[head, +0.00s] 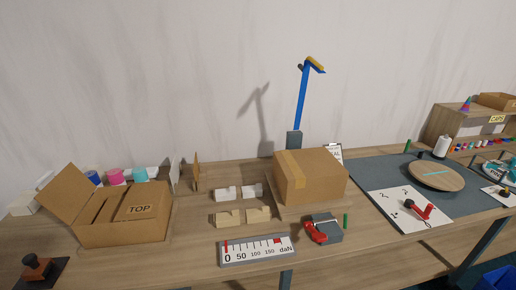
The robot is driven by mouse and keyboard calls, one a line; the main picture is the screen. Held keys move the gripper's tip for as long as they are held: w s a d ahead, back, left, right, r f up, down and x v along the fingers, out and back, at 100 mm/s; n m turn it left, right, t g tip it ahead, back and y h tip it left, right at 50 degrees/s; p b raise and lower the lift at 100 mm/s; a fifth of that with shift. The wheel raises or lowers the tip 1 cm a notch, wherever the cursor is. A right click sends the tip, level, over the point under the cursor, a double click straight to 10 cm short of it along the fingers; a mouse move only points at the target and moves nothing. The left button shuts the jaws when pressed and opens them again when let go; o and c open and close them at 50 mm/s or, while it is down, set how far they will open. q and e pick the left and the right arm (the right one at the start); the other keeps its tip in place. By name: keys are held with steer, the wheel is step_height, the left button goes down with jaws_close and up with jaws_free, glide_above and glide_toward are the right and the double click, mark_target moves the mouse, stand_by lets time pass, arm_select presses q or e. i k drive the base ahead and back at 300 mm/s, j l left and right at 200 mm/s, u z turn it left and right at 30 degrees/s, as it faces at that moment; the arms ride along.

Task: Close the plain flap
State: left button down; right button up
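An open cardboard box (125,234) stands on the left part of the wooden bench. Its plain flap (63,194) has no lettering and stands up, tilted outward to the left. The flap marked TOP (142,207) lies about level over the right part of the box. Between them, narrower cardboard (103,207) and dark gaps show in the opening. Neither of my grippers is in view, and nothing touches the box flaps.
Behind the box stand pink (114,176) and blue cylinders. To its right are several small blocks (229,218), a daN scale plate (257,250), a taped carton (311,178) and a blue post (301,100). A dark stamp-like object (38,268) sits at front left.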

mark_target(67, 195)
steer(key=u, duration=1.65)
steer(key=i+j, duration=0.15)
steer(key=j, duration=0.25)
steer(key=i+j, duration=0.15)
steer(key=j, duration=0.2)
steer(key=i+j+z, duration=0.1)
steer(key=j, duration=0.3)
steer(key=i+j, duration=0.25)
steer(key=j, duration=0.15)
steer(key=i+j, duration=0.1)
steer(key=j, duration=0.25)
steer(key=i+j, duration=0.15)
steer(key=j, duration=0.25)
steer(key=i+j+z, duration=0.1)
steer(key=j, duration=0.3)
steer(key=i+j, duration=0.2)
steer(key=j, duration=0.2)
